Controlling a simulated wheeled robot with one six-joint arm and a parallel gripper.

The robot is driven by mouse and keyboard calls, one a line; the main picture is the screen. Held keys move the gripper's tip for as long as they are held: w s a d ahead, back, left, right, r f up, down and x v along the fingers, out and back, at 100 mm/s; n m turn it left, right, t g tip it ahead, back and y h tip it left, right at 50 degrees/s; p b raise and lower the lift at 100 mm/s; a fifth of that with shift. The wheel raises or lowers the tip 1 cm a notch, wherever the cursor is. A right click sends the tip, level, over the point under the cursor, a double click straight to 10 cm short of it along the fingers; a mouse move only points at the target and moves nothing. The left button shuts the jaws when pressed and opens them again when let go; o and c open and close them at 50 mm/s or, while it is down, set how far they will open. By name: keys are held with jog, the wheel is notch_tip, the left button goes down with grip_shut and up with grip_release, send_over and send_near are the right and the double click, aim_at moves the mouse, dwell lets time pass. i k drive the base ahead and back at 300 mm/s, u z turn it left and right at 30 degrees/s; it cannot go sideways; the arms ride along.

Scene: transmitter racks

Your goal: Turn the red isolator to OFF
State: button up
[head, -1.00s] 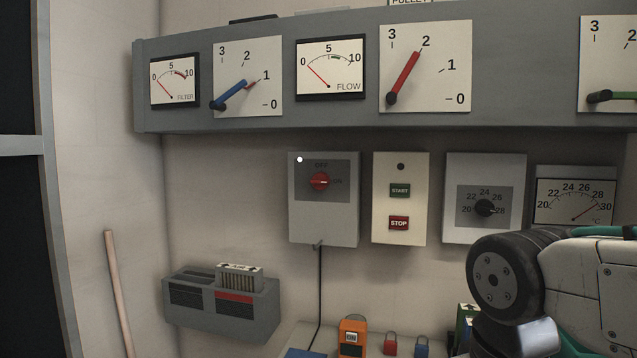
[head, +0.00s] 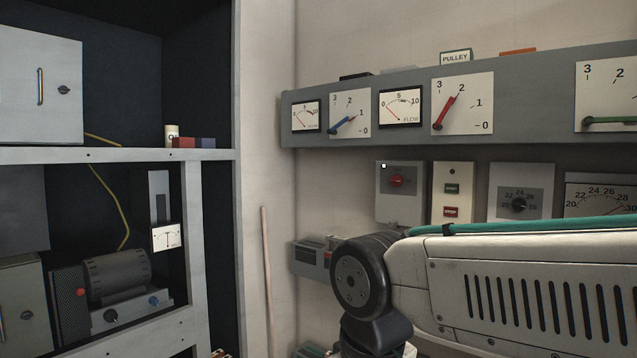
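The red isolator knob (head: 397,181) sits on a grey wall box (head: 399,210) under the gauge shelf, right of centre in the head view. The knob appears to lie sideways, toward the ON side at its right; its lettering is too small to read now. A small white lamp (head: 383,166) shows at the box's upper left. My arm crosses the lower right, in front of the wall below the box. My gripper is out of view, so its state and distance from the knob do not show.
A cream START/STOP box (head: 452,194) and a dial box (head: 521,191) are right of the isolator. The gauge shelf (head: 360,80) juts out above. An equipment rack (head: 215,156) fills the left. A wooden pole (head: 268,270) leans against the wall.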

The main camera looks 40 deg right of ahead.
aim_at(397, 180)
jog(key=z, duration=0.3)
jog(key=k, duration=0.15)
jog(key=u, duration=0.6)
jog(key=i, duration=1.1)
jog(key=z, duration=0.65)
